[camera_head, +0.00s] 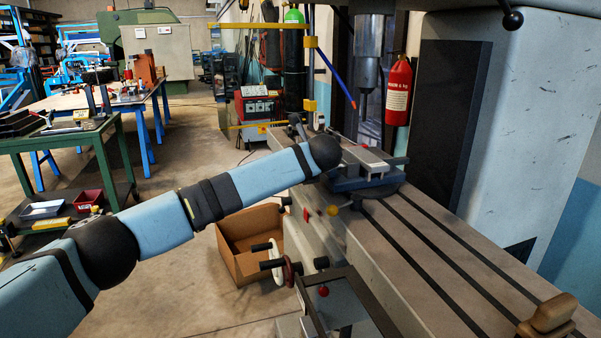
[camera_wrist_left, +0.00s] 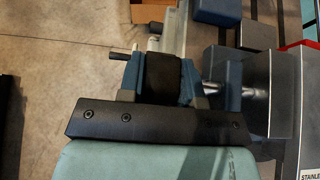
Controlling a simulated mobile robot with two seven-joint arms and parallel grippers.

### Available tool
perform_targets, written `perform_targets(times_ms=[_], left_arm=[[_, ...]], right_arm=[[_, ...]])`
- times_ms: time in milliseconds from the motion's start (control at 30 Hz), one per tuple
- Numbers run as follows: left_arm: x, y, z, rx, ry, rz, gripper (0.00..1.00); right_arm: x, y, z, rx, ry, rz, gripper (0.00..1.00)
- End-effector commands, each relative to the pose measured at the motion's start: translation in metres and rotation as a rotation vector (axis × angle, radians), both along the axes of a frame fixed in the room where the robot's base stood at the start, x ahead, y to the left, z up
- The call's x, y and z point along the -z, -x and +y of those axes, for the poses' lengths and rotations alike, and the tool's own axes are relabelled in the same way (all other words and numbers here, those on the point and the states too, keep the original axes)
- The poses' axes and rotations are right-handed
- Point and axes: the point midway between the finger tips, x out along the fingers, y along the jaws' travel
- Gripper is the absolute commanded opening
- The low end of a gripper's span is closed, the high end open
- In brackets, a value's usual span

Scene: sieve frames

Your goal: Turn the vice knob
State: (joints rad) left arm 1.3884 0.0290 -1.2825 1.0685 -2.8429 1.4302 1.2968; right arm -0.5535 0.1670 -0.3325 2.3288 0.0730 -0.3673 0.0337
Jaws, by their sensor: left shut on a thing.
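The vice (camera_head: 372,183) sits on the machine table, with a blue base and pale grey jaws. My left arm reaches from the left to the vice's near-left end, where its dark wrist hides the hand and the knob in the head view. In the left wrist view, my left gripper (camera_wrist_left: 160,62) is shut at the knob end of the vice. The knob itself is mostly hidden between the fingers. A metal screw (camera_wrist_left: 218,89) and grey-blue vice blocks (camera_wrist_left: 242,68) show just right of the fingers. My right gripper is not in view.
The slotted machine table (camera_head: 430,235) runs toward the lower right, mostly bare, with a brown block (camera_head: 549,318) near its end. Crank handles (camera_head: 285,268) stick out at its front. A cardboard box (camera_head: 240,240) stands on the floor below my arm. A red extinguisher (camera_head: 398,92) hangs behind the vice.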

Motion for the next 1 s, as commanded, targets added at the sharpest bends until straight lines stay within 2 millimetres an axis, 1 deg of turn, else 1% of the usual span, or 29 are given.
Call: perform_targets(times_ms=[267, 300, 367, 400, 667, 767, 867, 1000], left_arm=[[-0.001, 0.0, 0.0, -0.001, 0.001, 0.0, 0.08], [-0.001, 0.0, 0.0, 0.0, 0.0, 0.0, 0.41], [-0.001, 0.0, 0.0, 0.0, 0.0, 0.0, 0.55], [-0.001, 0.0, 0.0, 0.0, 0.0, 0.0, 0.57], [-0.001, 0.001, 0.0, 0.0, 0.0, 0.0, 0.57], [-0.005, 0.006, -0.002, 0.002, 0.001, 0.0, 0.57], [-0.014, 0.018, -0.006, 0.004, 0.001, -0.001, 0.57], [-0.031, 0.043, -0.015, 0.004, 0.001, -0.002, 0.57]], right_arm=[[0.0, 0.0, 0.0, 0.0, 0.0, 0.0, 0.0], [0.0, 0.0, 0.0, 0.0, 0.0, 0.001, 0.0], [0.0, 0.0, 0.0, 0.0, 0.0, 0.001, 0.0], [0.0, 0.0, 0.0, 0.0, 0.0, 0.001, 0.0], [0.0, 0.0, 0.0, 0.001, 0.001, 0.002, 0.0], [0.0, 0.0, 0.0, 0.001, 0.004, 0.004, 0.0], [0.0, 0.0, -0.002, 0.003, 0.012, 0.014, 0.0], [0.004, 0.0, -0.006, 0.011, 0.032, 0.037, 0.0]])
